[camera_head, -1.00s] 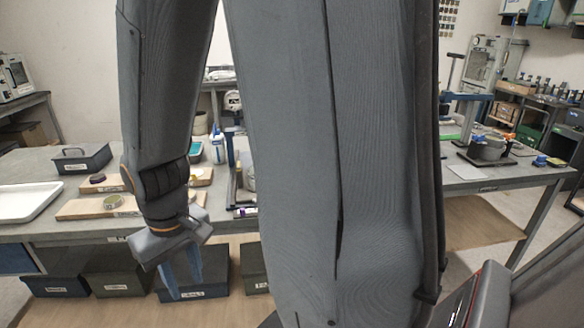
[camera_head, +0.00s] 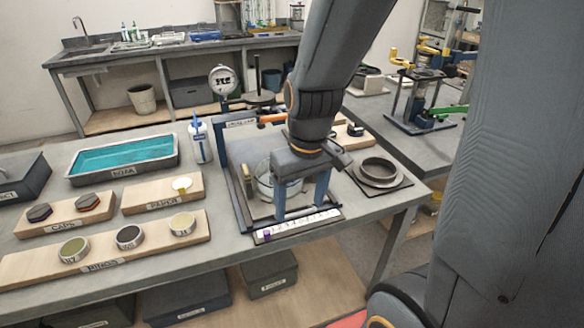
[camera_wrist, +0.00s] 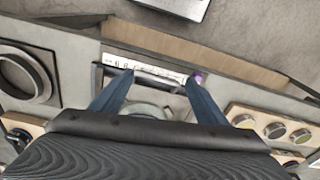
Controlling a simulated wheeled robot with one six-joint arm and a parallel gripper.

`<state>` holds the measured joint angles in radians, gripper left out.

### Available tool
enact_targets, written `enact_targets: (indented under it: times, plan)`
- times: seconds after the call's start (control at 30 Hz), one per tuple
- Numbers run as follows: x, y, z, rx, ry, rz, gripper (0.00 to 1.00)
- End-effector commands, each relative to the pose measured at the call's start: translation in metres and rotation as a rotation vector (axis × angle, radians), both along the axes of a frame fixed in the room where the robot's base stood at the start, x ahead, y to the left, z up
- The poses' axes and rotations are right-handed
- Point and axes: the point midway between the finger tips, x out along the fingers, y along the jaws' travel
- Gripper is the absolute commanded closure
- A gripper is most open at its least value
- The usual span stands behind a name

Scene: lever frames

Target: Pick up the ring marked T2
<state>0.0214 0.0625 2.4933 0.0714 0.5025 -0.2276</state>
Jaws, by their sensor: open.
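Three rings lie in a row on a wooden board (camera_head: 40,268) labelled RINGS: an olive-green one (camera_head: 74,249), a dark grey one (camera_head: 129,237) and a pale yellow one (camera_head: 182,223). Their small marks are too blurred for me to tell which is T2. The rings also show at the right of the wrist view: pale yellow (camera_wrist: 245,121), dark grey (camera_wrist: 274,130) and olive-green (camera_wrist: 300,136). My gripper (camera_head: 301,203) is open and empty, fingers down, over the blue-framed press stand, to the right of the rings. Its fingers also show in the wrist view (camera_wrist: 159,78).
The press stand (camera_head: 236,172) with a dial gauge and front scale stands beside the rings board. Behind are boards with caps (camera_head: 62,213) and a pale disc (camera_head: 182,184), a teal-filled tray (camera_head: 124,157) and a white bottle (camera_head: 201,141). A large ring (camera_head: 379,171) sits at right.

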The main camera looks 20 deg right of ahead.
Motion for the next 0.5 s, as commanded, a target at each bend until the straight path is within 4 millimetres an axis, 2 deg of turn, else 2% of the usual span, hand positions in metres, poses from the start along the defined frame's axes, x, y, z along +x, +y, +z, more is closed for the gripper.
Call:
enact_targets:
  times: [0.1,0.3,0.5]
  plan:
    - [0.034,-0.006,0.015,0.027,-0.031,0.137,0.33]
    - [0.089,-0.016,0.042,0.064,-0.109,0.402,0.33]
    - [0.123,-0.021,0.061,0.078,-0.180,0.587,0.33]
